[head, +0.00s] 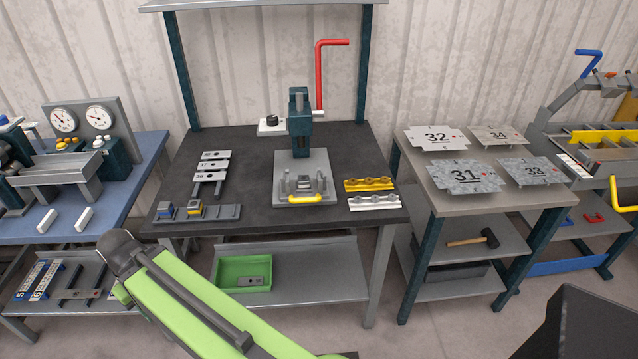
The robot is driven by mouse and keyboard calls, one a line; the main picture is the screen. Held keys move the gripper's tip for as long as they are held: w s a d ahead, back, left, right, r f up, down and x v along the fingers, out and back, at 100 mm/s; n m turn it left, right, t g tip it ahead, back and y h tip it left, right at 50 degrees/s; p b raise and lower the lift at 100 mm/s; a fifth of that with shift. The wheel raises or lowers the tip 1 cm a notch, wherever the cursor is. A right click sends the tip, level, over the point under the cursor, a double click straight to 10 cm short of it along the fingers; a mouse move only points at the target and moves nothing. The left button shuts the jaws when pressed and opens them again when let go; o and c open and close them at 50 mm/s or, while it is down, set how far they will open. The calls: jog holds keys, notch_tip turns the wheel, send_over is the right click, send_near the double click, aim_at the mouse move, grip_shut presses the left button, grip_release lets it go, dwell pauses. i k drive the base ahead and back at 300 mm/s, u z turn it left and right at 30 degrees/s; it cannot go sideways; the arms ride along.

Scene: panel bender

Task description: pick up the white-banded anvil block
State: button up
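A small grey block (304,184) sits on the bed of the bench press (299,125), behind a yellow handle (306,198). Pale edges show on it, but it is too small to tell whether it has a white band. A blue-banded block (167,210) and a yellow-banded block (195,209) stand side by side on the left part of a dark grey rack (225,212) at the front left of the dark bench. The right part of the rack looks empty. My green arm reaches up from the bottom edge, in front of the bench; my gripper is not in view.
Numbered tools (211,166) lie behind the rack. Yellow (369,184) and white (374,202) notched bars lie right of the press. A green tray (240,267) is on the lower shelf. Metal plates (465,178) cover the right table. Bench uprights (182,84) flank the press.

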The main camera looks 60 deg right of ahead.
aim_at(303, 181)
jog(key=z, duration=0.05)
jog(key=i, duration=1)
jog(key=u, duration=0.05)
